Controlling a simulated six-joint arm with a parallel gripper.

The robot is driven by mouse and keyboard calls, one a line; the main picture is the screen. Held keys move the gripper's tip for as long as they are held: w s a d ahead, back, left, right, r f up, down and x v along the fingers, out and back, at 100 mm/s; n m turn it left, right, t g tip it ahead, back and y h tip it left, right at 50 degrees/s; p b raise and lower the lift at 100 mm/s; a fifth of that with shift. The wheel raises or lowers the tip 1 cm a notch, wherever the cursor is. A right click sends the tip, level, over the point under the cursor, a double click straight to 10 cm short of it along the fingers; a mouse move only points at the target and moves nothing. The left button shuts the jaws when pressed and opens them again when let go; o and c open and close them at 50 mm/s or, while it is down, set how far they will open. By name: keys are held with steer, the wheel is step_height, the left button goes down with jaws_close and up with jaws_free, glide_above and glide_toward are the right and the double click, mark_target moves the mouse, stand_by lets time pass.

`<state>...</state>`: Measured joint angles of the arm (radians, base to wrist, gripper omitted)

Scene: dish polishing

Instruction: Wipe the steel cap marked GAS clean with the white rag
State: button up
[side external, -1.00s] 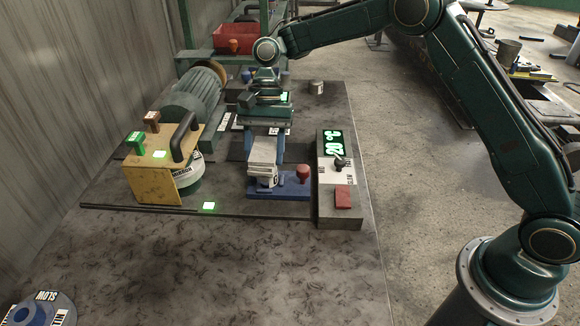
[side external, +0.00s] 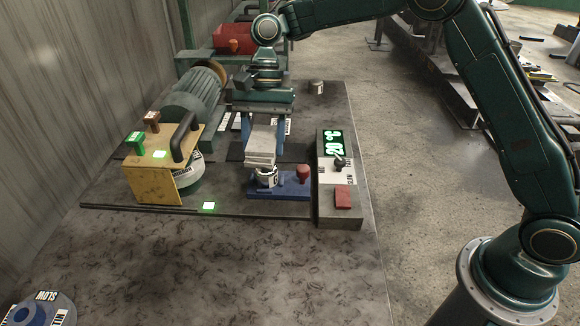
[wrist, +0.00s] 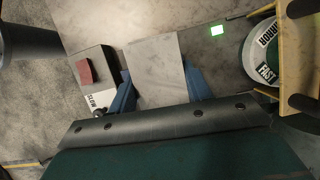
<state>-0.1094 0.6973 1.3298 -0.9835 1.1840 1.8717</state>
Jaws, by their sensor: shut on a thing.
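My gripper (side external: 264,142) points down with its blue fingers shut on the white rag (side external: 261,151), a pale folded pad. In the wrist view the rag (wrist: 158,68) shows as a flat grey-white sheet between the blue fingers (wrist: 160,90). Just below the rag in the side view is a small steel cap (side external: 265,178) with dark marking, seated at the left of a blue fixture (side external: 290,189). The marking is too small to read, and I cannot tell whether the rag touches the cap. In the wrist view the rag and gripper hide the cap.
A red knob (side external: 303,173) rises from the fixture. Right of it is a grey control box (side external: 341,212) with a 20 °C display and red button. Left stands a yellow-fronted machine (side external: 152,178) with a handle. A motor (side external: 190,97) is behind.

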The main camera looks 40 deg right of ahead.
steer(key=shift+r, duration=1.55)
steer(key=shift+d, duration=0.2)
